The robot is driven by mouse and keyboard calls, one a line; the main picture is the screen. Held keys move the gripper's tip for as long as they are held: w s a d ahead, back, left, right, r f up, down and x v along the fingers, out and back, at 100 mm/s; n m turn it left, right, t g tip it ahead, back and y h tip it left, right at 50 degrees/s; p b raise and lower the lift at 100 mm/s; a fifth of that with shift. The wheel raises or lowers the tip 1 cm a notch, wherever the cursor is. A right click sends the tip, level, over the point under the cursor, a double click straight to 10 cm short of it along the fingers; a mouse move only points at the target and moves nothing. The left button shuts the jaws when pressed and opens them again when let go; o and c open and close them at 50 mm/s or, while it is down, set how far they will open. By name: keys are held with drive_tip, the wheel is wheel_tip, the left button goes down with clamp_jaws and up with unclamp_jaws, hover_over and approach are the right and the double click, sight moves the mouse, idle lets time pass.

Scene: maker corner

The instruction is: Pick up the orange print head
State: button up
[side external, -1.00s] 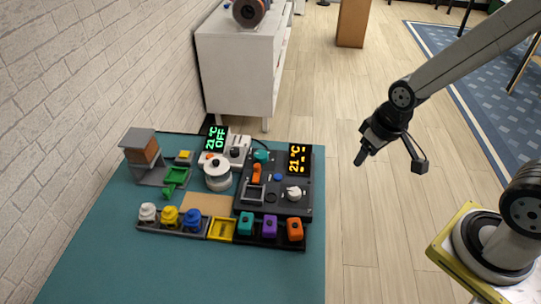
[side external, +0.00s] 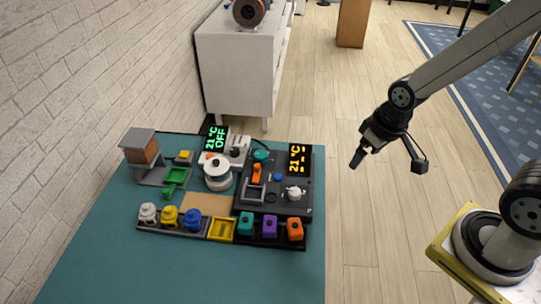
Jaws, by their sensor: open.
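The orange print head (side external: 295,229) sits at the right end of a dark rack, beside a purple head (side external: 270,226) and a teal head (side external: 246,223). My gripper (side external: 388,161) is open and empty. It hangs in the air to the right of the table, over the floor in the picture, well apart from the print head.
The teal table (side external: 90,270) has clear room at its front. Behind the rack, a dark station (side external: 272,206) bears an orange lever (side external: 257,173) and a lit display (side external: 299,159). White, yellow and blue nozzle-like pieces (side external: 170,216) stand to the left. A brick wall borders the left.

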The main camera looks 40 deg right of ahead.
drive_tip(key=w+a+f+n+g, duration=0.1)
drive_tip(key=w+a+f+n, duration=0.4)
drive_tip(key=a+f+n, duration=0.15)
drive_tip(key=n+g, duration=0.2)
drive_tip(key=n, duration=0.4)
hover_over(295, 225)
drive_tip(key=shift+m, duration=0.25)
wheel_tip(295, 225, down, 7)
drive_tip(key=shift+w+a+f, duration=0.1)
drive_tip(key=shift+a, duration=0.05)
drive_tip(key=shift+f, duration=1.25)
drive_tip(key=shift+d+f, duration=0.2)
drive_tip(key=shift+f, duration=2.35)
drive_tip(key=shift+c, duration=0.2)
drive_tip(key=c, duration=1.1)
